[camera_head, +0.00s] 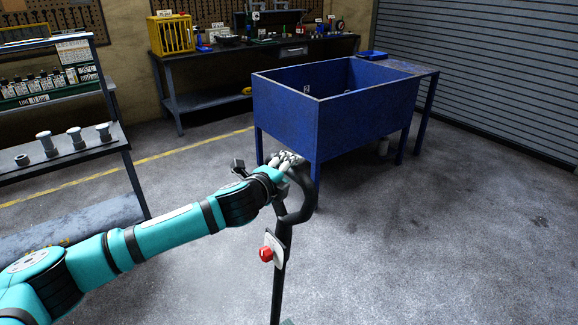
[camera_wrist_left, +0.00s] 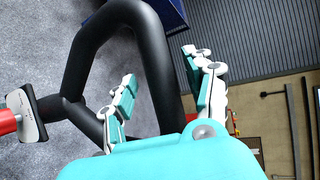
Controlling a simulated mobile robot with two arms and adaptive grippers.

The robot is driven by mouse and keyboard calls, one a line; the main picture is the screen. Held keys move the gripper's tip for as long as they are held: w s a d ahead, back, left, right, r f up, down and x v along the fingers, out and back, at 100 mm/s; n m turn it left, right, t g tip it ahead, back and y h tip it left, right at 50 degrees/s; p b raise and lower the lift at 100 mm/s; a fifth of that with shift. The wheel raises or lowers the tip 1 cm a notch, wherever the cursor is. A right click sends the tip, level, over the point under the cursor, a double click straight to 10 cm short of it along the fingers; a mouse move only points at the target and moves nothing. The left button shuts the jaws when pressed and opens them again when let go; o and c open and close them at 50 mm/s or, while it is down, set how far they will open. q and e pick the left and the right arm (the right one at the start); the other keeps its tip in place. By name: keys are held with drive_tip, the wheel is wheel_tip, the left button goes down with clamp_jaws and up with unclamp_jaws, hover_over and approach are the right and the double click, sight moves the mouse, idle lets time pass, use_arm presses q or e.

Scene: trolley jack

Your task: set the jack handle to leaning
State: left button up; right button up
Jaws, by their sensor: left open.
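The jack handle (camera_head: 279,260) is a black pole with a looped grip at its top, in the lower middle of the head view. It appears close to upright; its exact tilt is hard to judge from above. A red knob (camera_head: 265,254) on a pale plate sits on the pole. My left gripper (camera_head: 287,160) is at the top of the loop and partly hides it. In the left wrist view, the open fingers (camera_wrist_left: 160,66) stand on either side of one black bar of the loop (camera_wrist_left: 161,80). Contact cannot be told. My right gripper is not in view.
A blue open-topped bin table (camera_head: 285,112) stands just behind the handle. A shelf rack (camera_head: 90,150) is at the left, a workbench (camera_head: 215,98) at the back wall and a roller shutter (camera_head: 500,70) at the right. The floor at the right (camera_head: 450,240) is clear.

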use_arm(q)
drive_tip(key=shift+x, duration=0.95)
drive_tip(key=shift+s, duration=0.1)
clamp_jaws()
